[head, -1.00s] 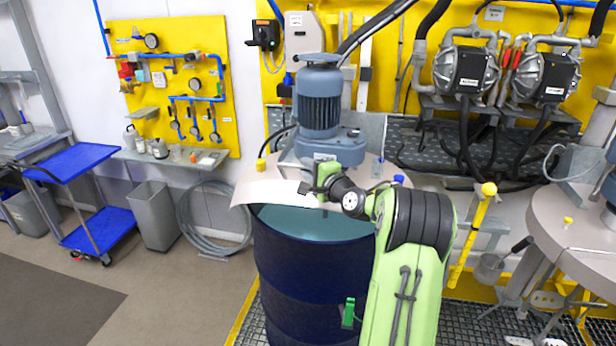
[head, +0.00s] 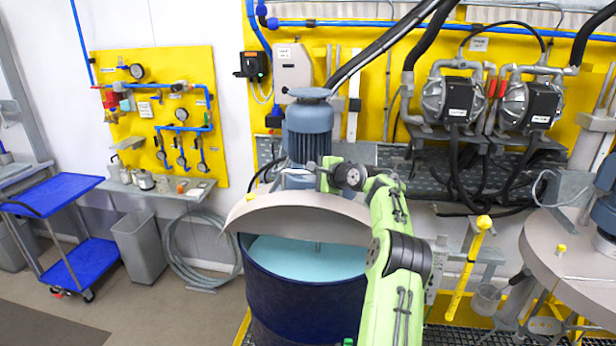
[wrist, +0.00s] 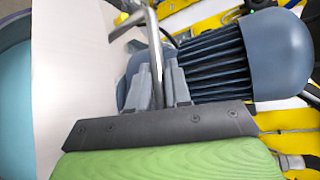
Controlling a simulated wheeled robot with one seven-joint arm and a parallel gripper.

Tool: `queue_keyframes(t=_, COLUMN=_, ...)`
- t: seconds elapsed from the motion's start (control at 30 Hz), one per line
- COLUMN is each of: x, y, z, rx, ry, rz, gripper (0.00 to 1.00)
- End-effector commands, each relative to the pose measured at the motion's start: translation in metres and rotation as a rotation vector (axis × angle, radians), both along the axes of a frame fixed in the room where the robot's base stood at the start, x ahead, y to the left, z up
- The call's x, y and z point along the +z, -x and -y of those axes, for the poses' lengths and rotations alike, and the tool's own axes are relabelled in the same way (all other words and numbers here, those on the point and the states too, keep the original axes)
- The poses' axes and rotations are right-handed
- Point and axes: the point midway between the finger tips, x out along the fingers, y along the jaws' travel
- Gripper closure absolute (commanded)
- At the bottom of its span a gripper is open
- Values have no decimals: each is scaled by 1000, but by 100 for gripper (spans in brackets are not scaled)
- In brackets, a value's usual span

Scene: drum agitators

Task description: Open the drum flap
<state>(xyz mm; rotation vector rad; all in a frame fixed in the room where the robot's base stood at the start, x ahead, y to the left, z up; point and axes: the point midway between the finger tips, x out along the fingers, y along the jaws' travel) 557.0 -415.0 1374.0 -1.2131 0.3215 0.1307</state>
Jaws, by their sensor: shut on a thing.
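The blue drum (head: 300,302) stands upright in the middle of the head view, with pale blue liquid (head: 300,258) showing inside. Its beige flap (head: 270,224) is tilted up at the back of the opening, and the flap's surface (wrist: 85,70) also fills the left of the wrist view. A bent metal handle (wrist: 152,40) stands on the flap. My gripper (wrist: 160,85) is shut on this handle, its two grey fingers on either side of the bar. In the head view my gripper (head: 325,175) is at the flap's upper edge, and its fingertips are hard to make out.
The blue-grey agitator motor (head: 309,130) stands right behind the flap, and it is close to my gripper in the wrist view (wrist: 215,60). Another drum lid (head: 572,255) is at the right. A blue cart (head: 60,190) and grey bin (head: 138,243) stand at the left.

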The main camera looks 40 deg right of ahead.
Motion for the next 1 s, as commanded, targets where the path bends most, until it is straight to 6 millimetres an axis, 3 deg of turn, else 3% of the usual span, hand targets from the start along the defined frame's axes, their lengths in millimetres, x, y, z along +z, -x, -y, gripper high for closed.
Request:
queue_keyframes(t=0.77, x=1, y=-3, z=7, rx=4, ry=-29, rz=-21, gripper=100)
queue_keyframes(t=0.8, x=1, y=-3, z=6, rx=4, ry=-29, rz=-21, gripper=76)
queue_keyframes(t=0.9, x=1, y=-3, z=7, rx=3, ry=-30, rz=-22, gripper=63)
queue_keyframes(t=1.0, x=0, y=-3, z=7, rx=2, ry=-30, rz=-23, gripper=63)
